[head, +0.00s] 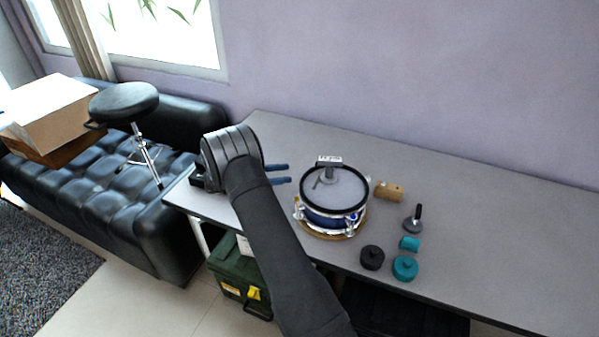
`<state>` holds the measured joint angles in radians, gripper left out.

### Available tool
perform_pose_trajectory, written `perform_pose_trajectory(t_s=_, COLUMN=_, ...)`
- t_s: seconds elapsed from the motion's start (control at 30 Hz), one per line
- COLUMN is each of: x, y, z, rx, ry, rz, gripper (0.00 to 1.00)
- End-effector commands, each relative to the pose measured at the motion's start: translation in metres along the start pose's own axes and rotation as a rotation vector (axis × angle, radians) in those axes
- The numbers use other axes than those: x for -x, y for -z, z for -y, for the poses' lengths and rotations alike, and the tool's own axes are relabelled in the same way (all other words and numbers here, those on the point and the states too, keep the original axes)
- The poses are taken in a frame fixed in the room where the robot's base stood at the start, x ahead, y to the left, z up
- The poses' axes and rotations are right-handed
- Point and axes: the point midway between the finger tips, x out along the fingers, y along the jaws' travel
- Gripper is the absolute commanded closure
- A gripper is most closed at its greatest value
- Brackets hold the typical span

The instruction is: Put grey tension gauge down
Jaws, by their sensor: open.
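A grey device with a white label on top (329,163), which looks like the grey tension gauge, stands on the pale head of a small blue drum (332,217). My dark arm hides part of the table's front left.
Right of the drum are a tan wooden cylinder (389,190), a grey disc with a dark handle (413,221), a small teal cylinder (409,243), a black round piece (372,257) and a teal round piece (405,268). The table's right side (510,230) is clear.

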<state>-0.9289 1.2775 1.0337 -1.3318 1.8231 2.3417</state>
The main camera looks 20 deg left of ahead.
Motion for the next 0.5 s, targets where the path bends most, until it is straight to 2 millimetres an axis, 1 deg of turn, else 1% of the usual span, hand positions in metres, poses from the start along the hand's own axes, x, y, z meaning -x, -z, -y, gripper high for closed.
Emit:
perform_pose_trajectory(t_s=0.03, x=0.006, y=0.0, z=0.0, rx=0.0, ry=0.001, rz=-0.001, gripper=0.54)
perform_pose_trajectory(t_s=0.1, x=0.013, y=0.0, z=0.0, rx=-0.001, ry=0.0, rz=-0.001, gripper=0.54)
perform_pose_trajectory(t_s=0.17, x=0.016, y=0.0, z=0.0, rx=-0.001, ry=0.001, rz=-0.001, gripper=0.42)
perform_pose_trajectory(t_s=0.2, x=0.018, y=0.0, z=0.0, rx=-0.001, ry=0.001, rz=-0.001, gripper=0.34)
perform_pose_trajectory(t_s=0.37, x=0.019, y=0.0, z=0.0, rx=0.0, ry=0.0, rz=-0.001, gripper=0.03)
perform_pose_trajectory(t_s=0.5, x=0.019, y=0.0, z=0.0, rx=0.0, ry=0.0, rz=-0.001, gripper=0.02)
